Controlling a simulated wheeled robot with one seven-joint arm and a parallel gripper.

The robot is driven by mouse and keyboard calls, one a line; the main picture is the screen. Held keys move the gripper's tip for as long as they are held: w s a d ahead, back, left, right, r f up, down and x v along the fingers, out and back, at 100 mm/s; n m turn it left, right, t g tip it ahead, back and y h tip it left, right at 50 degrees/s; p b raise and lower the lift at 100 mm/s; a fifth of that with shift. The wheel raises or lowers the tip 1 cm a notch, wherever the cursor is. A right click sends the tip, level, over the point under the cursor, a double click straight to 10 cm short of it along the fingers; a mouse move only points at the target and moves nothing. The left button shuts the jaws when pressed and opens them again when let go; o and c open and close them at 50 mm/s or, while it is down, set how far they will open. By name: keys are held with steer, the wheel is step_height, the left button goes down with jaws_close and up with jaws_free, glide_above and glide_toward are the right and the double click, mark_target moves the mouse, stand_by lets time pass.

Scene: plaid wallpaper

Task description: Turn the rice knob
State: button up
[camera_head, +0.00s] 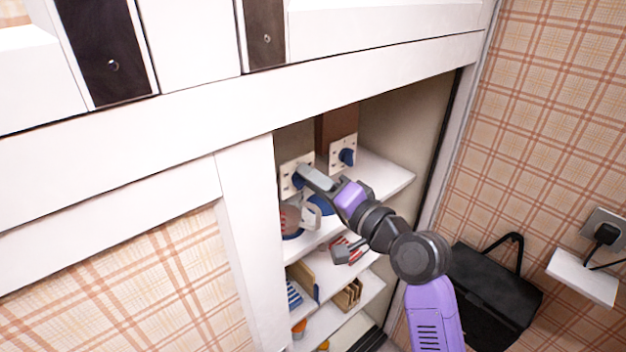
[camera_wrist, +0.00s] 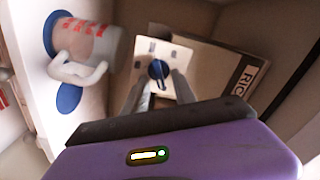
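A blue knob (camera_wrist: 158,69) sits on a white plate (camera_wrist: 179,54) in the wrist view. A brown panel with a dark label reading "RIC" (camera_wrist: 247,80), its end cut off, is to the right of that plate. My gripper (camera_wrist: 159,83) has its two fingers apart, one on each side of the knob; I cannot tell whether they touch it. In the head view, my gripper (camera_head: 303,172) reaches the left white plate (camera_head: 287,181) and partly hides its blue knob (camera_head: 297,181). A second blue knob (camera_head: 347,157) on another white plate (camera_head: 343,142) is to the right.
A mug with red print (camera_wrist: 85,42) stands close left of my gripper in the wrist view. White shelves (camera_head: 385,177) with several small items lie below and beside my arm. The cabinet's white frame (camera_head: 248,240) bounds the opening. A black bag (camera_head: 495,295) is at the right.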

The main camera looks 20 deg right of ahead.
steer(key=b+v, duration=0.2)
steer(key=v, duration=0.5)
steer(key=shift+s, duration=0.35)
steer(key=shift+d, duration=0.1)
